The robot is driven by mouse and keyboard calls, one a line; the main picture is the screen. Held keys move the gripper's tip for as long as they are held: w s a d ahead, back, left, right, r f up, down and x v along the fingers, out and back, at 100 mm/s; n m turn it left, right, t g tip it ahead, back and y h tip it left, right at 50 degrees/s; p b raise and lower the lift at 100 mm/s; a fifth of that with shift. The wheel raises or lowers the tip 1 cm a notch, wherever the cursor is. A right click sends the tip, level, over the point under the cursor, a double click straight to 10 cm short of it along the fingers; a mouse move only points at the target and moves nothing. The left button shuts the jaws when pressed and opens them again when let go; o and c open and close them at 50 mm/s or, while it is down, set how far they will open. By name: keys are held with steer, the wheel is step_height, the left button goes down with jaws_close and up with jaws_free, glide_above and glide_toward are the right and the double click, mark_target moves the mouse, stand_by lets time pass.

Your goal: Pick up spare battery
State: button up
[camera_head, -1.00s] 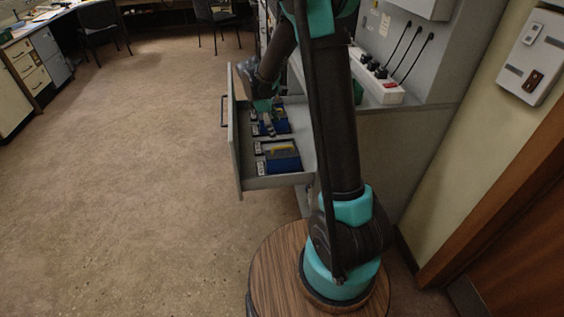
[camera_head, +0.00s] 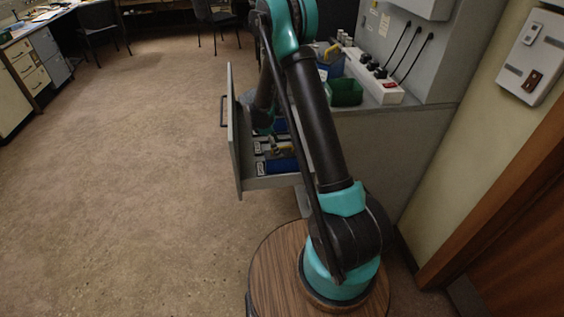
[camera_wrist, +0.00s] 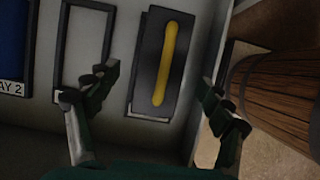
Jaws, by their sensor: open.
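A dark block with a yellow strip along its top (camera_wrist: 151,85), which looks like the spare battery, lies in the open drawer (camera_head: 235,165) in the wrist view. I cannot read a label on it. My gripper (camera_wrist: 158,80) is open, with one finger to the left of the block and the other to its right. The fingers seem apart from the block; their height over it is hard to tell. In the head view my arm hides most of the drawer's inside, and my gripper is not clear there.
An empty dark frame (camera_wrist: 64,50) lies left of the block, and a blue piece labelled "AY 2" (camera_wrist: 12,45) farther left. The drawer wall (camera_wrist: 212,35) is close to the right finger. A green bin (camera_head: 346,92) and a power strip (camera_head: 385,90) stand on the cabinet.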

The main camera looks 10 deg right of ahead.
mark_target(282, 158)
steer(key=shift+x, duration=3.2)
steer(key=shift+s+a, duration=0.1)
steer(key=shift+a, duration=0.05)
steer(key=shift+c, duration=0.6)
jaws_close()
